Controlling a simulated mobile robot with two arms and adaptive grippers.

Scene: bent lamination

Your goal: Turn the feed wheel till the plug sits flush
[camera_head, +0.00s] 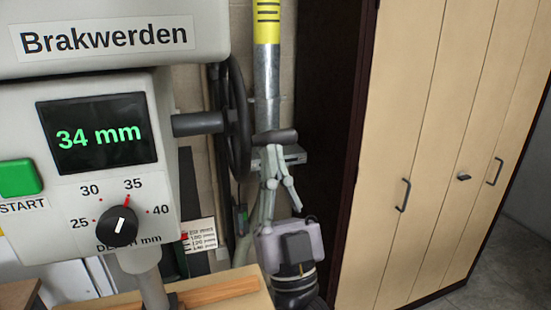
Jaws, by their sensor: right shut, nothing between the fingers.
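The feed wheel (238,120) is a dark handwheel seen almost edge-on, on a grey shaft (198,123) at the right side of the drilling machine. A dark handle (274,137) sticks out from its rim to the right. My right gripper (277,163) points up from below, its fingertips just under the handle. It is shut with nothing between its fingers. I cannot tell whether it touches the handle. The display (97,133) reads 34 mm. The depth dial (118,223) points near 35. My left gripper is not in view. I do not see the plug.
A green START button (19,177) is at the left of the panel. A metal pipe with a yellow band (266,22) stands behind the wheel. A wooden surface (220,292) is at the bottom. Beige cabinets (420,150) stand at the right, with floor in front.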

